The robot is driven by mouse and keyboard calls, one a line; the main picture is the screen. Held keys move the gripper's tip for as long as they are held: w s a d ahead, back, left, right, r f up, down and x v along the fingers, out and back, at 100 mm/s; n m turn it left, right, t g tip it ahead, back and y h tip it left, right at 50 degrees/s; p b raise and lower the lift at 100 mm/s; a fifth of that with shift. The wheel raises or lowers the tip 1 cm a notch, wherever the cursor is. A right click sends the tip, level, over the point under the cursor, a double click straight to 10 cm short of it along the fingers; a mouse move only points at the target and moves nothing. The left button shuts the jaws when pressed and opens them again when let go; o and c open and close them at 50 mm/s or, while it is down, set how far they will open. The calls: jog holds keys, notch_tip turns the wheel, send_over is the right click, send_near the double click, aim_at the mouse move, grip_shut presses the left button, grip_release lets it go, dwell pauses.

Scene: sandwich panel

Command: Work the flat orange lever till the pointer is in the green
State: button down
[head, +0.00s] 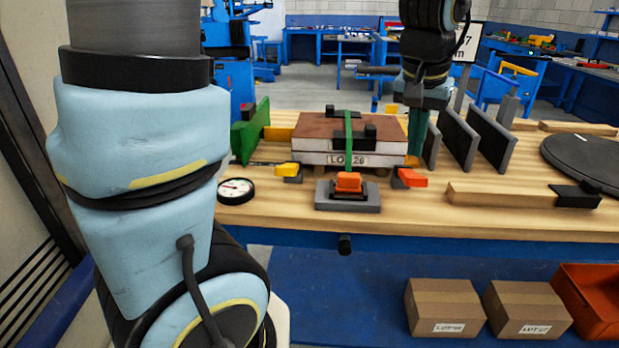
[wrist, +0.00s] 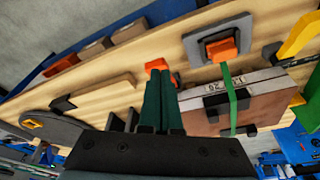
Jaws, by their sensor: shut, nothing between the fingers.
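A sandwich panel labelled LOT 20 (head: 330,147) lies on the bench under a green strap (head: 348,130). In front of it, an orange lever (head: 348,181) sits on a grey base; it also shows in the wrist view (wrist: 222,47). A second, orange-red lever (head: 412,178) is at the panel's right front corner. My gripper (head: 416,150) points down just behind it, its dark green fingers shut and empty. In the wrist view the fingertips (wrist: 160,78) partly cover that lever (wrist: 157,65); contact is unclear. A round gauge (head: 236,190) lies left; its pointer reading is too small to tell.
A yellow lever (head: 287,170) is at the panel's left front. Dark upright plates (head: 458,135) stand right of my gripper. A wooden bar (head: 505,194) and dark disc (head: 590,160) lie farther right. Cardboard boxes (head: 445,305) are below the bench.

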jog(key=shift+d, duration=0.1)
dwell(0.5)
jog(key=shift+g+y, duration=0.5)
jog(key=shift+g, duration=0.1)
jog(key=w+d+p, duration=0.2)
jog(key=w+p, duration=0.1)
jog(key=w+d+p, duration=0.1)
jog(key=shift+w+f, duration=0.2)
jog(key=shift+w, duration=0.05)
